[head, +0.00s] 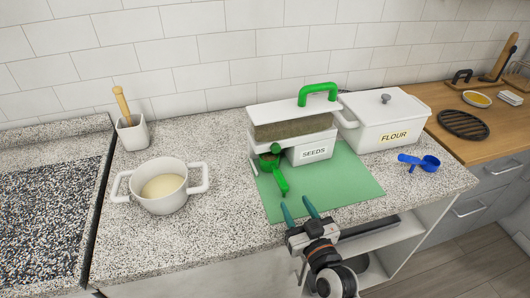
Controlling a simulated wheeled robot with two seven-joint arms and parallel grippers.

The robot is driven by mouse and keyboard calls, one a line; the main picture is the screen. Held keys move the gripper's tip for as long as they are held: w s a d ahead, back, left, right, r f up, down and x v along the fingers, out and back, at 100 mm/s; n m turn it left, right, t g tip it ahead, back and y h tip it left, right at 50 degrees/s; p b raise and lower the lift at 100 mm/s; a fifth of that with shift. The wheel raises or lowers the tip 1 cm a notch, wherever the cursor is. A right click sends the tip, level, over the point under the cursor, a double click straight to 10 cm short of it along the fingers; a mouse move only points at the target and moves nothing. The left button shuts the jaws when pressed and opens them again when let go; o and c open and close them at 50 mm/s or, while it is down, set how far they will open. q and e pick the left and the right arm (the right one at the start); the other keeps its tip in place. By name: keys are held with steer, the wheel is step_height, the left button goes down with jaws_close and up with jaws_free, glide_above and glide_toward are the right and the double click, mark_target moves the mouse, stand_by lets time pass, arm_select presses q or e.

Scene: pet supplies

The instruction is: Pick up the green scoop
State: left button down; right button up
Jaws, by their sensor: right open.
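The green scoop (281,183) stands out on the green mat (335,185), in front of the white seeds container (313,152). Its handle points toward the front of the counter, and its bowl end lies close to the container, partly in its shadow. My right gripper (297,203) comes in from the bottom, with its two teal fingers apart and nothing between them. It is just in front of the scoop handle, near the mat's front edge. Whether the fingertips touch the mat is hard to tell. My left gripper is not in view.
A white flour bin (389,121) and a blue scoop (420,161) are to the right. A white pot (163,187) and a cup (131,132) with a wooden-handled tool stand left. Speckled counter between pot and mat is clear.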

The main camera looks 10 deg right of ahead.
mark_target(276, 169)
steer(key=w, duration=0.2)
steer(key=shift+w+a+r, duration=0.1)
steer(key=shift+w+r, duration=0.05)
steer(key=shift+w, duration=0.2)
steer(key=w+p, duration=0.1)
steer(key=w, duration=0.2)
steer(key=shift+w+a+r, duration=0.1)
steer(key=shift+w+a, duration=0.05)
steer(key=shift+w, duration=0.4)
steer(key=w, duration=0.1)
steer(key=w+p, duration=0.1)
steer(key=w, duration=0.2)
steer(key=shift+w+a+f, duration=0.3)
steer(key=shift+w+f, duration=0.15)
steer(key=shift+w, duration=0.35)
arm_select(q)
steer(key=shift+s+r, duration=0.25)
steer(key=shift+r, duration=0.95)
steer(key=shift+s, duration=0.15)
arm_select(e)
jaws_close()
